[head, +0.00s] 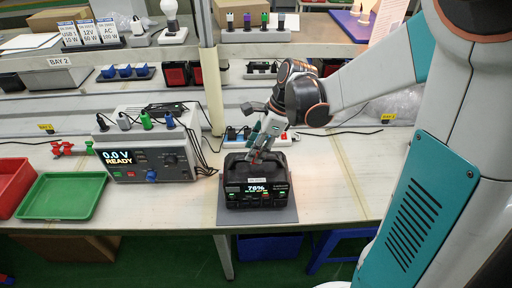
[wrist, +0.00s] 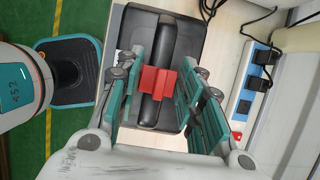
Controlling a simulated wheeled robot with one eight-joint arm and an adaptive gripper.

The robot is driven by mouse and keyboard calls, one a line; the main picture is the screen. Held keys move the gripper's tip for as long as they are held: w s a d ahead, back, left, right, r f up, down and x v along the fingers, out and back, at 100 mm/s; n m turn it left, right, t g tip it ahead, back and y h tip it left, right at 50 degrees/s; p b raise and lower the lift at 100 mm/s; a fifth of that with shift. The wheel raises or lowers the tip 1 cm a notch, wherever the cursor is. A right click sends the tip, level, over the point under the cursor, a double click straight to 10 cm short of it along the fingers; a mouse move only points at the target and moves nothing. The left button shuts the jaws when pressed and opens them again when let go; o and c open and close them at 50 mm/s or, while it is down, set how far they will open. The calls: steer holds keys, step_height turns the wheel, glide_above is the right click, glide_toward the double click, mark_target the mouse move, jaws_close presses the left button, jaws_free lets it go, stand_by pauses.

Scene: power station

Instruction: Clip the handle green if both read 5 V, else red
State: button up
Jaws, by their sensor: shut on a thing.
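The black power station (head: 258,188) stands on a grey mat, and its display reads 78%. In the wrist view a red clip (wrist: 158,81) sits across its black bar handle (wrist: 155,111). My gripper (wrist: 158,88) is shut on the red clip at the handle, with a teal finger on each side. In the head view my gripper (head: 262,146) is over the top of the power station and hides the clip. The tester (head: 148,150) to the left shows 0.0 V and READY. Small red clips (head: 67,148) lie left of the tester.
A green tray (head: 64,196) and a red tray (head: 12,185) are at the left. A power strip (head: 257,138) with plugs lies behind the power station. Black leads run between tester and strip. The bench right of the mat is clear.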

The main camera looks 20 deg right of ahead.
steer(key=shift+f+b, duration=0.4)
steer(key=shift+f, duration=0.15)
steer(key=o, duration=0.8)
steer(key=v, duration=1.2)
steer(key=shift+s, duration=0.1)
steer(key=shift+r, duration=0.1)
